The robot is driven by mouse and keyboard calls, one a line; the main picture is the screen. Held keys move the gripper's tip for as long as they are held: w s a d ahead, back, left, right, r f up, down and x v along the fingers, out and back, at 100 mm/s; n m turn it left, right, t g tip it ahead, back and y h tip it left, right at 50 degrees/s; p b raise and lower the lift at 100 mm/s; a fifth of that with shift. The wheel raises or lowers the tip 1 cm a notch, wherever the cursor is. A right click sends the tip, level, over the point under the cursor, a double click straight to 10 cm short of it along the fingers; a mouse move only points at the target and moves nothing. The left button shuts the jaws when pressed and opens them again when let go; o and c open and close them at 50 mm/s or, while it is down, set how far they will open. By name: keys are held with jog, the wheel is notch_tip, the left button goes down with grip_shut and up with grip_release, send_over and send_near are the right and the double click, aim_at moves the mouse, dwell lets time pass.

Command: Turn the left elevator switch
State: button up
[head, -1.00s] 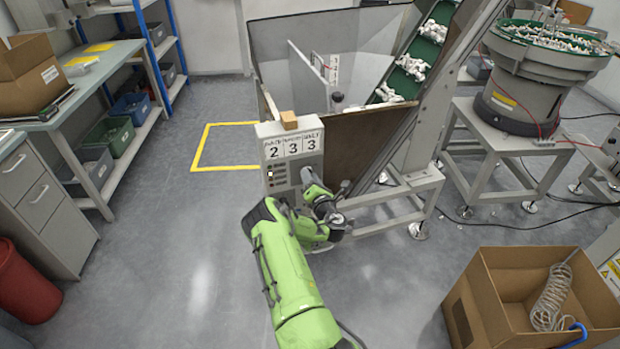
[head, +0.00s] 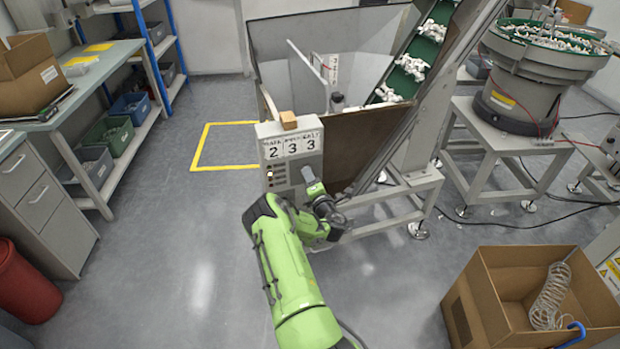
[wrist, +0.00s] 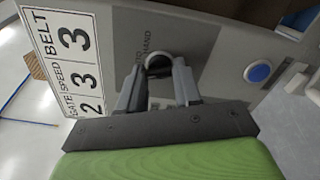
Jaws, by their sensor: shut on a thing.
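The switch (wrist: 158,60) is a dark round knob with a pale rim on the grey control panel, beside lettering that reads AUTO and HAND. My gripper (wrist: 158,78) has one finger on each side of the knob and is shut on it. In the head view my gripper (head: 310,178) is at the right part of the control box (head: 272,172), below its number plate reading 2 3 3. The knob is hidden there by the gripper and wrist. The box stands at the front left of the elevator hopper (head: 372,140).
A blue button (wrist: 259,72) sits on the panel to the right of the switch. A small brown block (head: 289,120) lies on top of the box. An open carton (head: 480,310) stands at lower right.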

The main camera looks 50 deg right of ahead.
jog(key=shift+s+f+m+p, duration=0.1)
jog(key=shift+m+p, duration=1.3)
jog(key=shift+m, duration=5.1)
jog(key=o, duration=1)
jog(key=shift+o, duration=0.2)
